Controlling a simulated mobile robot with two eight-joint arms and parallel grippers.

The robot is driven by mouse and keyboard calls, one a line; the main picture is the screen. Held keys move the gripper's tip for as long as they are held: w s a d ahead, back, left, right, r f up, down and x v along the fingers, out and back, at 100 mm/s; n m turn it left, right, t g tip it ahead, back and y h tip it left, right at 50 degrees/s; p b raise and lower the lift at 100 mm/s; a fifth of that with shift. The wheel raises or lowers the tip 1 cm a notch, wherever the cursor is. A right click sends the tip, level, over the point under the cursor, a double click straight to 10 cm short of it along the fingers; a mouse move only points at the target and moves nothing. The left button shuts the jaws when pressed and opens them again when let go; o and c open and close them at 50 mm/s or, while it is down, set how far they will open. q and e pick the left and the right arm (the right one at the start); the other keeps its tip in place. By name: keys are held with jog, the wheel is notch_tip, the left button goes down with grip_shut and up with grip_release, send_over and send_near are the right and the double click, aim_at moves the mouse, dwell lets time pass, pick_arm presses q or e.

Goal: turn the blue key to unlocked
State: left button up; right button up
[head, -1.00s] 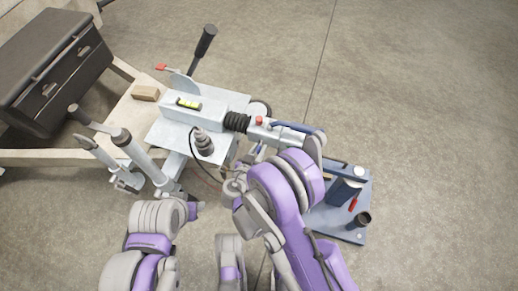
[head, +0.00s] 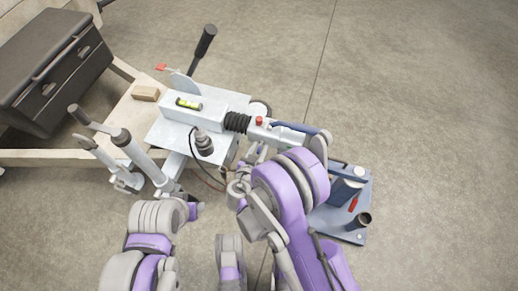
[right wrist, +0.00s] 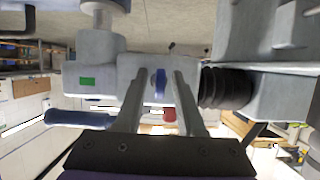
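The blue key (right wrist: 160,83) is on the grey coupling head (right wrist: 130,70) in the right wrist view. My right gripper (right wrist: 160,78) is open there, one finger on either side of the key, with visible gaps between. Whether the fingers reach the key's depth I cannot tell. In the head view my right gripper lies near the coupling (head: 262,133), largely hidden by my purple arm, and I cannot make out the key. My left arm is at the lower left, its gripper not clearly visible.
A green mark (right wrist: 87,81), a red button (right wrist: 170,114) and a blue handle (right wrist: 80,118) are close by. A black bellows (head: 237,122) joins the coupling to the grey drawbar. A blue-grey tool tray (head: 350,225) stands at right. Open floor lies beyond.

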jog(key=p+v, duration=0.1)
jog(key=v, duration=0.5)
jog(key=b, duration=0.3)
send_near(258, 152)
jog(key=shift+w+d+f, duration=0.15)
jog(key=shift+w+f, duration=0.1)
jog(key=shift+w, duration=0.05)
jog(key=shift+p, duration=0.3)
